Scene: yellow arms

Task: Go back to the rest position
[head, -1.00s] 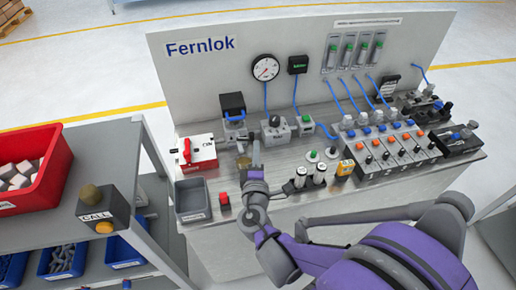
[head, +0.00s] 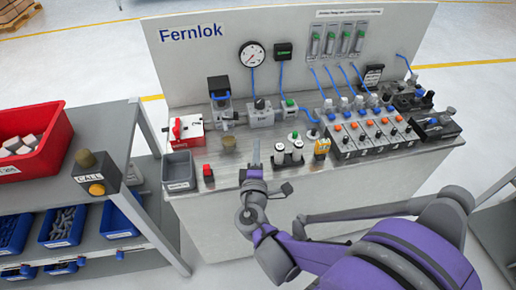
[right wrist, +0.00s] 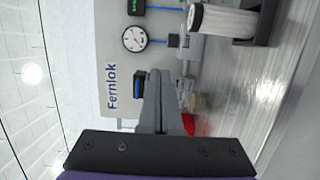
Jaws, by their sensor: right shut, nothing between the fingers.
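My right gripper (head: 256,148) is shut and empty. My left gripper is in neither view.
The workbench top (head: 190,146) carries a grey tray (head: 178,168), a red button (head: 208,172), a red-and-white box (head: 184,132) and a row of valves (head: 365,134). A shelf with a red bin (head: 50,145) and blue bins stands at the left.

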